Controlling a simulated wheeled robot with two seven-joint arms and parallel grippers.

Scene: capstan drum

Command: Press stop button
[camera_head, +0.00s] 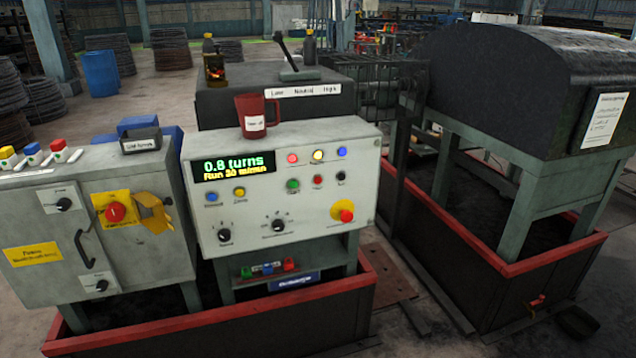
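The control panel (275,255) stands in the middle, with a display (234,167) reading "0.8 turns" and a yellow line that looks like "Run 30 m/min". On its face, a small red button (318,180) sits between a green button (293,184) and a black button (341,176). Their labels are too small to read. A larger red mushroom button (346,215) on a yellow disc is at the lower right. Red, yellow and blue lamps are in a row above. Neither of my grippers is in view, and nothing touches the panel.
A grey cabinet (40,275) with a red knob (115,212) on a yellow plate stands at left. A dark red mug (256,118) sits on the panel's top. A lever (287,52) is behind. A dark covered machine (500,85) stands at right. Red-rimmed trays surround the bases.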

